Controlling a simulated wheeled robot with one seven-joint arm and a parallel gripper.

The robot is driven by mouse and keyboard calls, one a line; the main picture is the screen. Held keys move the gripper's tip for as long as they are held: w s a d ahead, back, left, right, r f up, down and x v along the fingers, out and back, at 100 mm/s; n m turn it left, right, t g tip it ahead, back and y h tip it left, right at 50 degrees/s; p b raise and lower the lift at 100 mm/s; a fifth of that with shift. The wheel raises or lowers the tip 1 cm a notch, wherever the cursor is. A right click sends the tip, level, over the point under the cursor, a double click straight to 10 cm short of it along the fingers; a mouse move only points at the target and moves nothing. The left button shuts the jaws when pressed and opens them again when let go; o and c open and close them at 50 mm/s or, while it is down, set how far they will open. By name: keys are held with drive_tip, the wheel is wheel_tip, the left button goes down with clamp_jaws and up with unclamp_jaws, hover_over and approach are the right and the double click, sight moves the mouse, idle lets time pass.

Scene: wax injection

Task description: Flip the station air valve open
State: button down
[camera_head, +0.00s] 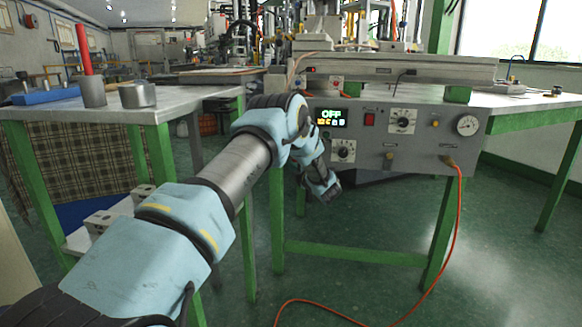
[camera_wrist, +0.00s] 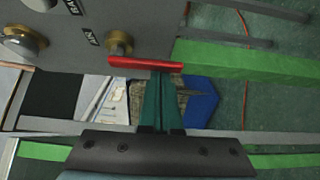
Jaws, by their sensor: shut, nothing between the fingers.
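The air valve shows in the wrist view as a brass fitting (camera_wrist: 119,42) on the grey panel, with a red lever (camera_wrist: 145,62) lying nearly level across the picture. My gripper (camera_wrist: 161,76) is shut and empty. Its fingertips are at the right half of the lever, just below it in the picture; I cannot tell whether they touch. In the head view, my gripper (camera_head: 323,187) is in front of the lower left of the station's control panel (camera_head: 375,148), and the red lever cannot be made out there. The panel's display (camera_head: 331,117) reads OFF.
The panel carries a red switch (camera_head: 370,119), dials and a round gauge (camera_head: 467,125). A red hose (camera_head: 458,210) hangs from a brass fitting at its lower right. Green table legs and a crossbar (camera_head: 350,253) stand below. A left table holds metal cups (camera_head: 138,95).

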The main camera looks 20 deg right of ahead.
drive_tip(key=shift+s+d+n+g, duration=0.1)
drive_tip(key=shift+d+n+g, duration=0.1)
drive_tip(key=shift+n+g, duration=0.15)
drive_tip(key=d+r+n+g+h, duration=0.1)
drive_tip(key=n+g+h, duration=0.1)
drive_tip(key=s+d+r+n+g+h, duration=0.1)
drive_tip(key=d+n+g+h, duration=0.1)
drive_tip(key=n, duration=0.1)
drive_tip(key=s+d+r+n+g+h+p, duration=0.1)
drive_tip(key=n+g+h, duration=0.1)
drive_tip(key=n, duration=0.1)
drive_tip(key=shift+s+d+g, duration=0.15)
drive_tip(key=shift+g, duration=0.1)
idle(0.6)
drive_tip(key=shift+r, duration=0.1)
drive_tip(key=shift+w+a, duration=0.4)
drive_tip(key=shift+a, duration=0.35)
drive_tip(key=shift+s+r, duration=0.1)
drive_tip(key=v, duration=1)
drive_tip(key=shift+s+a+r, duration=0.15)
drive_tip(key=shift+s, duration=0.1)
